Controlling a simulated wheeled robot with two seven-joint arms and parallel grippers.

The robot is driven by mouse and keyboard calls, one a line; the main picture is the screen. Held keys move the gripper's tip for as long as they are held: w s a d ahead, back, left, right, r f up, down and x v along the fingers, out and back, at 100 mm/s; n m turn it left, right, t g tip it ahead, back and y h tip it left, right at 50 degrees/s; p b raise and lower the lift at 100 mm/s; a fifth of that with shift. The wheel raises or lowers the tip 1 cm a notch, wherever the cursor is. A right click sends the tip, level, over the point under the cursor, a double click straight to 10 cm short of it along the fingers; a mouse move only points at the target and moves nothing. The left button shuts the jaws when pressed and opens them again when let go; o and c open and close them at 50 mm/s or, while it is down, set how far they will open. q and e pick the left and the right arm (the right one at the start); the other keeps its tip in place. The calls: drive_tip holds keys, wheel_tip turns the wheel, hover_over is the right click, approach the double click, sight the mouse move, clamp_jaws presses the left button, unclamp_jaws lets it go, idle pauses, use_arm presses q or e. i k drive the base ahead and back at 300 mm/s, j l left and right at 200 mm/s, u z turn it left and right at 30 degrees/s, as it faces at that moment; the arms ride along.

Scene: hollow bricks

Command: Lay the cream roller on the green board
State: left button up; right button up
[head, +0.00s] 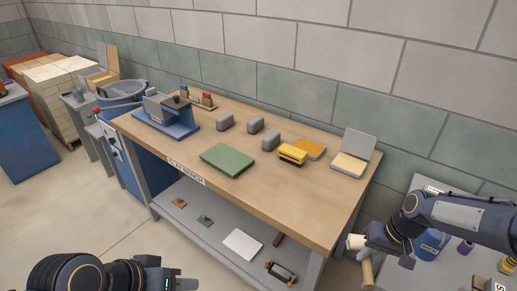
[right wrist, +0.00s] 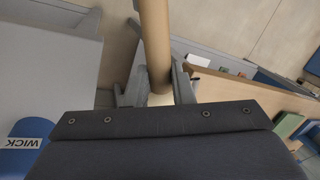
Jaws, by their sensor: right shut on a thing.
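The green board (head: 227,159) lies flat on the wooden bench top, left of its middle. My right gripper (head: 370,246) is off the bench's right end, well away from the board, and is shut on the roller. In the head view the roller shows a cream end (head: 355,242) and a tan length (head: 367,271) below the gripper. In the right wrist view a tan cylinder (right wrist: 155,40) stands out from between the fingers (right wrist: 157,88). My left gripper (head: 165,280) is at the bottom edge, in front of the bench; its finger opening cannot be made out.
On the bench (head: 290,205) are a blue machine (head: 170,122), several grey blocks (head: 255,125), a yellow brush-like block (head: 292,154), an orange pad (head: 311,148) and a grey-and-cream stand (head: 350,160). The front bench top is clear. A grey side table (head: 440,270) stands at right.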

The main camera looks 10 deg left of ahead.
sight(230, 159)
drive_tip(key=i+j+z, duration=0.15)
drive_tip(key=j, duration=0.4)
drive_tip(key=i+j+z, duration=0.1)
drive_tip(key=j, duration=0.45)
drive_tip(key=i+j+z, duration=0.15)
drive_tip(key=j, duration=0.4)
drive_tip(key=i+j+z, duration=0.1)
drive_tip(key=j, duration=0.5)
drive_tip(key=i+j+z, duration=0.15)
drive_tip(key=j, duration=0.4)
drive_tip(key=i+j+z, duration=0.1)
drive_tip(key=j, duration=0.45)
drive_tip(key=i+j+z, duration=0.15)
drive_tip(key=j, duration=0.4)
drive_tip(key=j+z, duration=0.1)
drive_tip(key=j, duration=0.45)
drive_tip(key=i, duration=0.2)
